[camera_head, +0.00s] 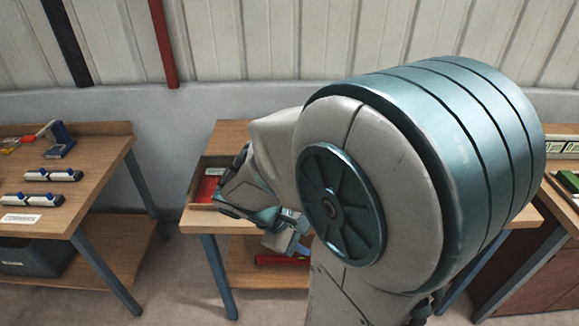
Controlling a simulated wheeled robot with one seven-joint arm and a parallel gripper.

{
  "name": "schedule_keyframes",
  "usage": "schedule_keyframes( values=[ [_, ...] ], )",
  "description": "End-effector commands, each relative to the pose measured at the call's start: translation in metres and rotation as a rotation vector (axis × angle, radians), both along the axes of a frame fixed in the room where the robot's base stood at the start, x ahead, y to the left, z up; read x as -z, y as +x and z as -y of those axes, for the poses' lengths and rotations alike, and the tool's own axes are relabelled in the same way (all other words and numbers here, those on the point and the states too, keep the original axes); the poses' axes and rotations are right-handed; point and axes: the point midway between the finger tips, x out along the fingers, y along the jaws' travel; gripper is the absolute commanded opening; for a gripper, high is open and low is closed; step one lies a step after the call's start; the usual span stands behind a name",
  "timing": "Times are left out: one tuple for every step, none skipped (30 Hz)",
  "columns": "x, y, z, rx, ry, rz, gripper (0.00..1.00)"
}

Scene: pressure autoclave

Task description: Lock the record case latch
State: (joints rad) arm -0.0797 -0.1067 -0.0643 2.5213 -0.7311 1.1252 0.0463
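A shallow wooden box (196,200) with a red piece (206,188) inside sits at the left front of the middle table. It may be the record case, but I cannot be sure. My gripper (226,196) is at the box's right side, low over the table, and overlaps the box in the view. Whether it touches the box is unclear. My arm hides most of the box's right part, and I cannot make out a latch. The fingers are small and partly hidden, so I cannot tell whether they are open or shut, or hold anything.
The middle table (232,137) has bare wood behind the box. A left table (90,148) carries white-and-blue holders (53,175), a blue device (58,140) and a label card (20,219). A red object (280,260) lies on the middle table's lower shelf. My arm blocks the right side.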

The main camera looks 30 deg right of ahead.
Motion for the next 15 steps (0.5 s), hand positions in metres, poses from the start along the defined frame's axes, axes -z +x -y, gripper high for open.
schedule_keyframes(
  values=[
    [0.011, 0.002, 0.012, -0.051, -0.074, -0.085, 0.43],
    [0.013, 0.004, 0.019, -0.083, -0.118, -0.127, 0.43],
    [0.017, 0.008, 0.029, -0.127, -0.178, -0.183, 0.43],
    [0.019, 0.012, 0.035, -0.162, -0.222, -0.223, 0.43],
    [0.021, 0.016, 0.041, -0.198, -0.266, -0.263, 0.43],
    [0.024, 0.022, 0.048, -0.249, -0.323, -0.315, 0.43],
    [0.027, 0.028, 0.053, -0.289, -0.366, -0.352, 0.43],
    [0.029, 0.034, 0.057, -0.329, -0.408, -0.389, 0.43],
    [0.033, 0.042, 0.062, -0.386, -0.462, -0.435, 0.43],
    [0.036, 0.049, 0.065, -0.429, -0.504, -0.468, 0.43],
    [0.04, 0.057, 0.067, -0.474, -0.544, -0.5, 0.43],
    [0.045, 0.067, 0.069, -0.535, -0.595, -0.54, 0.43],
    [0.049, 0.075, 0.07, -0.581, -0.631, -0.568, 0.43],
    [0.054, 0.082, 0.07, -0.628, -0.666, -0.593, 0.43],
    [0.06, 0.092, 0.069, -0.688, -0.711, -0.624, 0.43]
  ],
)
